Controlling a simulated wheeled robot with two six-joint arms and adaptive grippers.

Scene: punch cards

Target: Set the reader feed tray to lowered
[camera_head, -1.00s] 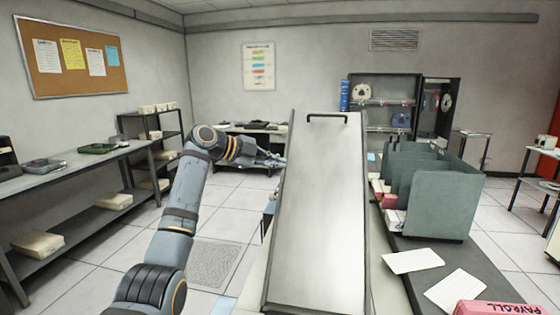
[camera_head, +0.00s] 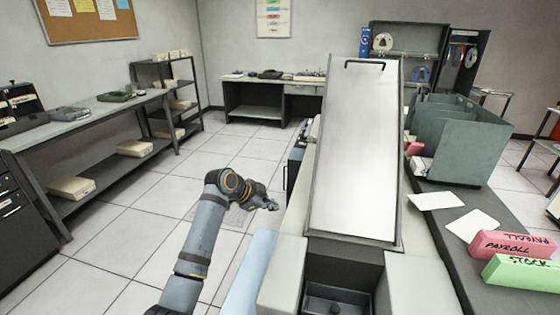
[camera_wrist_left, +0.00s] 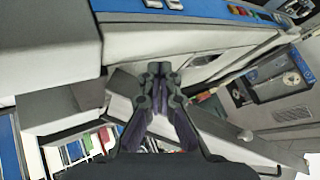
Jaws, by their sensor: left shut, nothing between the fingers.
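The reader feed tray (camera_head: 354,150) is a long pale metal panel with dark side rims and a black handle (camera_head: 379,64) at its far end. It stands tilted, far end up, on the pale reader body (camera_head: 422,285). My left gripper (camera_head: 275,207) is left of the reader, low beside its side and apart from the tray and handle. In the left wrist view the left gripper (camera_wrist_left: 160,70) has its fingers together, with nothing between them. Pale casing and a blue strip with buttons (camera_wrist_left: 225,12) lie beyond it. My right gripper is not in view.
Right of the tray, a dark counter holds a green-grey card rack (camera_head: 460,140), loose white cards (camera_head: 436,201), a pink PAYROLL block (camera_head: 513,244) and a green STOCK block (camera_head: 520,271). Open tiled floor (camera_head: 130,240) lies left. Shelves line the left wall.

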